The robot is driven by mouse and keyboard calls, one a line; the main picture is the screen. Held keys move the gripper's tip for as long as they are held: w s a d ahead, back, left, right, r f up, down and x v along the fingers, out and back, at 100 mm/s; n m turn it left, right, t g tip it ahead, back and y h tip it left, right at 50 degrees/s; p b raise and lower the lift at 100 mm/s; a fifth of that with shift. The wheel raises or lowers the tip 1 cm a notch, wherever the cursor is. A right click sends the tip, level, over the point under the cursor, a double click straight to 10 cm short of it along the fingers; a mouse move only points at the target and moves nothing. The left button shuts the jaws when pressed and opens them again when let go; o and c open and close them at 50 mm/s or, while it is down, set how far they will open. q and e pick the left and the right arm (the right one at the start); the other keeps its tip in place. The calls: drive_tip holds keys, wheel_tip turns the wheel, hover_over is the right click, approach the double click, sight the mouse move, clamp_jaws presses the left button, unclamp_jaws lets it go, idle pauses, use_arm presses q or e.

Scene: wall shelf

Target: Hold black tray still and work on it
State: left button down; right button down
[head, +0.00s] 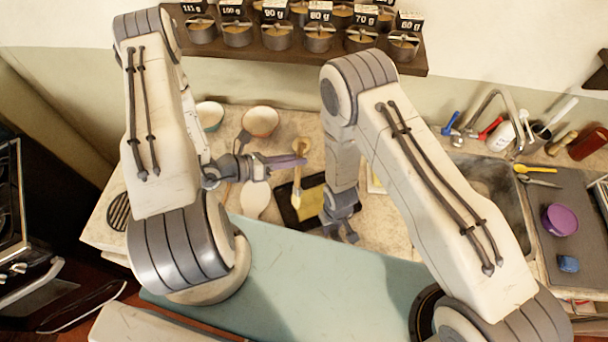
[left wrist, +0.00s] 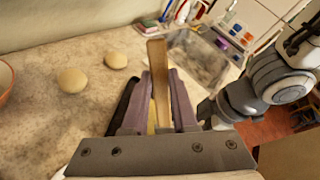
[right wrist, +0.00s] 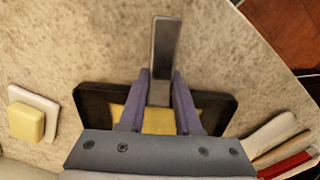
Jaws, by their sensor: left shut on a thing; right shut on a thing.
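The black tray (head: 290,217) lies on the counter with a flat yellow piece (head: 312,203) in it. The tray also shows in the right wrist view (right wrist: 93,103). My left gripper (head: 303,161) is shut on a wooden-handled tool (head: 297,178), held upright over the tray. Its handle stands between the fingers in the left wrist view (left wrist: 158,85); the lower end is partly hidden. My right gripper (head: 348,238), low at the tray's near right side, is shut on a grey handle (right wrist: 163,60). The handle seems to belong to the tray; the fingers hide the join.
A white dish (right wrist: 47,101) with a yellow block (right wrist: 27,122) stands beside the tray. Two bowls (head: 261,121) (head: 210,115) stand behind left. A sink (head: 490,180) and a dark mat (head: 560,225) with a purple bowl (head: 560,219) are to the right. A shelf of labelled pots (head: 320,38) hangs above.

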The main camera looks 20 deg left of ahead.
drive_tip(key=c, duration=0.5)
unclamp_jaws()
wheel_tip(320, 180, up, 12)
drive_tip(key=shift+r, duration=0.1)
drive_tip(key=shift+a, duration=0.1)
